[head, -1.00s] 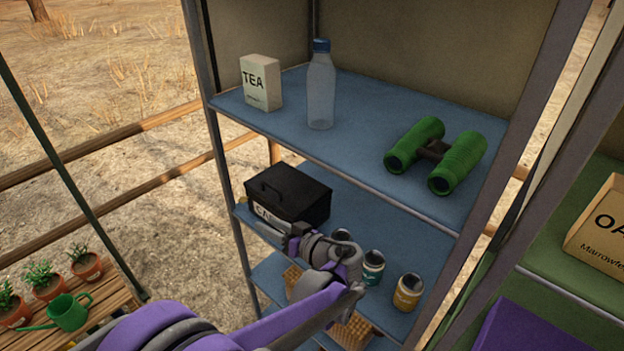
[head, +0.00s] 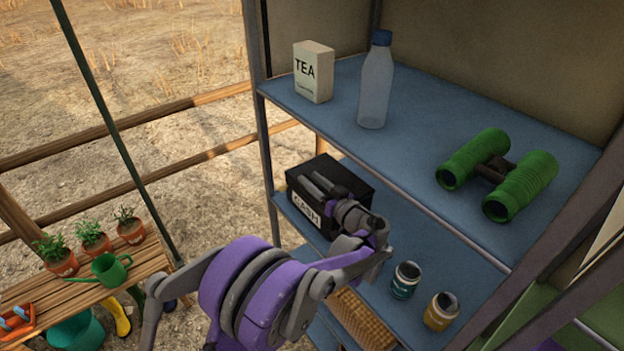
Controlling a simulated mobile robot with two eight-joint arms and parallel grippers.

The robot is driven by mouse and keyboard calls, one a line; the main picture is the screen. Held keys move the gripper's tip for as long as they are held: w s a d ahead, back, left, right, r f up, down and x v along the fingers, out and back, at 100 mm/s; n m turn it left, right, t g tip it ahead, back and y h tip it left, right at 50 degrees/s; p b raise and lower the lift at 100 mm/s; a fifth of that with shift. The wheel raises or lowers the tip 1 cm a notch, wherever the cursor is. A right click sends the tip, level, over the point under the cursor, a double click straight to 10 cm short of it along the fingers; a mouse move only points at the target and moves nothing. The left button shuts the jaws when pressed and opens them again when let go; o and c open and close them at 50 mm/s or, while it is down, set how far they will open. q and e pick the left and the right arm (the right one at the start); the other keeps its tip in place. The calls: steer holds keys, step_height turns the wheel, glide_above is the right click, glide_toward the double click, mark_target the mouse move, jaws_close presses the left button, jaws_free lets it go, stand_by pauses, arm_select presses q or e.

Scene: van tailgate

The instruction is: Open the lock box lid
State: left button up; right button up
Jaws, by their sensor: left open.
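The lock box is a black box (head: 360,175) with a white "CASH" label on its front, on the middle blue shelf at the left. Its lid looks shut. My left gripper (head: 318,185) is over the top front of the box, with its fingers near the lid. It is open, and I cannot tell whether it touches the lid. The gripper and wrist hide the lid's handle and part of the box's front and right side. My right gripper is out of view.
A teal jar (head: 405,281) and a yellow jar (head: 441,311) stand right of the box. Above, the upper shelf (head: 330,112) holds a tea box (head: 313,72), a bottle (head: 376,82) and green binoculars (head: 497,172). A wicker basket (head: 362,322) is below.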

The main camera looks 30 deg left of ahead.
arm_select(q)
steer(key=shift+w+a, duration=0.15)
steer(key=shift+a, duration=0.15)
jaws_close()
stand_by(1.3)
